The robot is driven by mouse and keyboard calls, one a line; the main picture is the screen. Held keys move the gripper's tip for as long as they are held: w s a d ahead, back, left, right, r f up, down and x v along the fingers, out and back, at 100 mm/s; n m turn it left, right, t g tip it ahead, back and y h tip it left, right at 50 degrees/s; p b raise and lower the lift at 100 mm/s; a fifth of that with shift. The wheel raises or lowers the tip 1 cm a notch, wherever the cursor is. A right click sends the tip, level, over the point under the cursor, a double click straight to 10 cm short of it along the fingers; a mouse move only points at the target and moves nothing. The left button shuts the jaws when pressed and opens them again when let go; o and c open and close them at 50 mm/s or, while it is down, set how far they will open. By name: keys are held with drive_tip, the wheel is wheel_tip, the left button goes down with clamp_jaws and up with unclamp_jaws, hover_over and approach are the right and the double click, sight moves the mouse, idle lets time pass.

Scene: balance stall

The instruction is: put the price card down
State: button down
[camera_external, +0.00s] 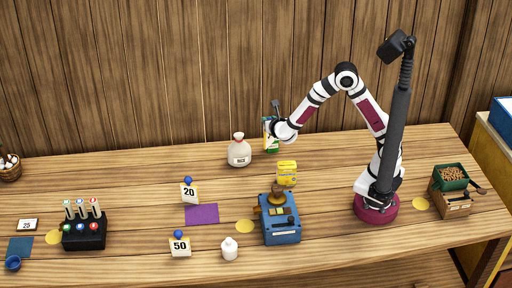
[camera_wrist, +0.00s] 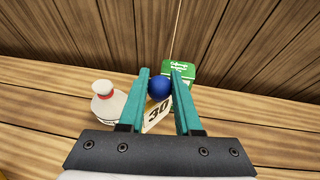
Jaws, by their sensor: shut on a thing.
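My gripper (camera_wrist: 160,82) is shut on a price card (camera_wrist: 156,115) marked 30, with a blue ball (camera_wrist: 159,88) on top between the two teal fingers. In the external view my gripper (camera_external: 274,126) is at the back of the table, by the green packet (camera_external: 270,146); the held card cannot be made out there. I cannot tell whether the card's foot touches the table.
A white sack (camera_external: 239,154) stands just left of my gripper, and a green packet (camera_wrist: 180,71) is just behind the card. A yellow box (camera_external: 287,173) and a blue scale (camera_external: 281,230) are nearer the front. A purple mat (camera_external: 202,214) lies bare.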

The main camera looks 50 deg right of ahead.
drive_tip(key=w+a+n+t+y, duration=0.2)
drive_tip(key=a+n+y, duration=0.1)
drive_tip(key=a, duration=1)
drive_tip(key=a+f, duration=1)
drive_tip(key=a, duration=0.1)
drive_tip(key=shift+a+f, duration=0.3)
drive_tip(key=shift+w+n, duration=0.1)
drive_tip(key=shift+n, duration=0.2)
drive_tip(key=shift+f, duration=0.15)
drive_tip(key=c, duration=0.6)
unclamp_jaws()
